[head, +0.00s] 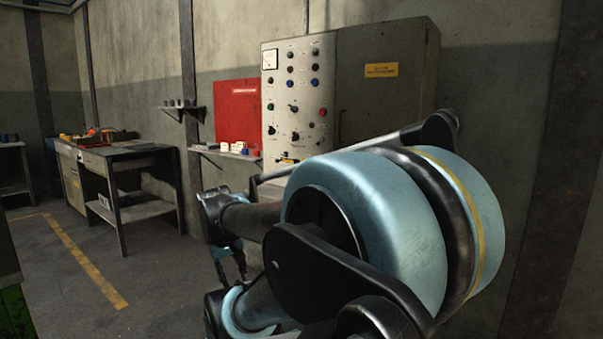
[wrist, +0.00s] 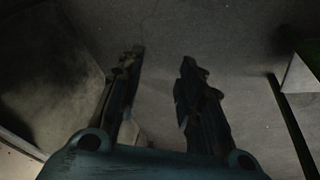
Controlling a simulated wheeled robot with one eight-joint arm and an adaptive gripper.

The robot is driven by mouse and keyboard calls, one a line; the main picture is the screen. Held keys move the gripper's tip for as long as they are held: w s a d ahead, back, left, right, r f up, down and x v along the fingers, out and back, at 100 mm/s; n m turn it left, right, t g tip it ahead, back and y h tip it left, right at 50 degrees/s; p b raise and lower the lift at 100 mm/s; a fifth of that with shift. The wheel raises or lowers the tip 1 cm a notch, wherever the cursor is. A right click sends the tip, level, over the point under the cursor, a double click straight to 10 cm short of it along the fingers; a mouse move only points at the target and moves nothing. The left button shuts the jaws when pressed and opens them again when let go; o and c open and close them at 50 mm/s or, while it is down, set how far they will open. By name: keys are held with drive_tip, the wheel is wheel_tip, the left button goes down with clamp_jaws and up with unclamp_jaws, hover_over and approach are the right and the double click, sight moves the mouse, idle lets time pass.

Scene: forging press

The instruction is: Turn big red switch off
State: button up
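A grey control cabinet (head: 385,85) stands against the back wall in the head view, its front panel carrying several knobs and buttons. A small round red button (head: 323,112) is on the panel's right side; I cannot tell whether it is the big red switch, and no larger red switch is clear. My arm covers the panel's lower right. My gripper (wrist: 162,60) shows in the wrist view with its two dark fingers apart and nothing between them. It points toward the floor. In the head view it is small and partly hidden, low and left of the cabinet, well apart from it.
A red board (head: 237,112) hangs left of the cabinet, above a shelf (head: 213,151) with small items. A metal workbench (head: 130,160) stands further left. Open floor (head: 150,265) with a yellow line lies in front. A green object (head: 14,310) is at the lower left edge.

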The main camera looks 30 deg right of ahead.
drive_tip(key=w+d+r+m+t+h, duration=0.1)
drive_tip(key=w+d+r+m+h, duration=0.1)
drive_tip(key=w+d+r+h, duration=0.6)
drive_tip(key=w+d+r+m+t+h, duration=0.1)
drive_tip(key=w+d+r+t+h, duration=0.15)
drive_tip(key=w+d, duration=1.05)
drive_tip(key=w+d+r+m+t+h, duration=0.15)
drive_tip(key=w+d+r+h, duration=0.35)
drive_tip(key=w+d, duration=0.8)
drive_tip(key=d, duration=0.5)
drive_tip(key=w+d+r+g+y, duration=0.1)
drive_tip(key=w+d, duration=0.2)
drive_tip(key=d, duration=0.5)
drive_tip(key=shift+w+m, duration=0.35)
drive_tip(key=shift+w, duration=0.05)
drive_tip(key=shift+r, duration=0.1)
drive_tip(key=shift+c, duration=0.5)
clamp_jaws()
